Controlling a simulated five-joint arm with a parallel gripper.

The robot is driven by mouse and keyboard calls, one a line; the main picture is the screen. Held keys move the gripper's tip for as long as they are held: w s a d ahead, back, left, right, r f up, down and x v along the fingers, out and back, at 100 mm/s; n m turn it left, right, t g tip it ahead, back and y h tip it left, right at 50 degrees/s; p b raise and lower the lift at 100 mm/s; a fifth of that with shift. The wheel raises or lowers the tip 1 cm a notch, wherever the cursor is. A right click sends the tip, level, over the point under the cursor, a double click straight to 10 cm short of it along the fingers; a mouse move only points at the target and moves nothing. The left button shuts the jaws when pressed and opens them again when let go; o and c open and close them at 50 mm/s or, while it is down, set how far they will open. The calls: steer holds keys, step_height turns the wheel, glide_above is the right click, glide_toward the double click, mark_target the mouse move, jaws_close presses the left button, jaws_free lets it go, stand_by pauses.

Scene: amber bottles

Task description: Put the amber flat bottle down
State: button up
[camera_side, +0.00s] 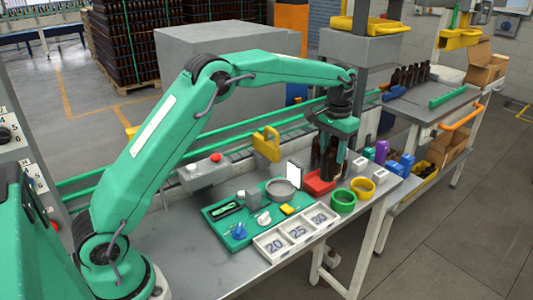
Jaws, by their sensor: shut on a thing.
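My gripper (337,137) points straight down at the right part of the table. It is shut on the amber flat bottle (329,163), a dark brown bottle held upright between the fingers. The bottle is over or on a red tray (319,187). I cannot tell from this view whether its bottom touches the tray. The fingers hide part of the bottle's upper end.
A white card (293,175) stands just left of the bottle. Green (343,201) and yellow (363,188) rings lie to the right. A grey round dish (281,190), green tray (222,211) and numbered white tray (297,234) fill the table front.

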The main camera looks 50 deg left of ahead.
steer(key=w+a+f, duration=0.3)
steer(key=a+f, duration=0.2)
steer(key=a, duration=0.2)
steer(key=shift+w+a, duration=0.25)
steer(key=shift+w, duration=0.05)
steer(key=shift+f, duration=2)
steer(key=shift+f, duration=0.1)
steer(key=o, duration=1.1)
steer(key=shift+c, duration=0.2)
step_height(320, 180, up, 12)
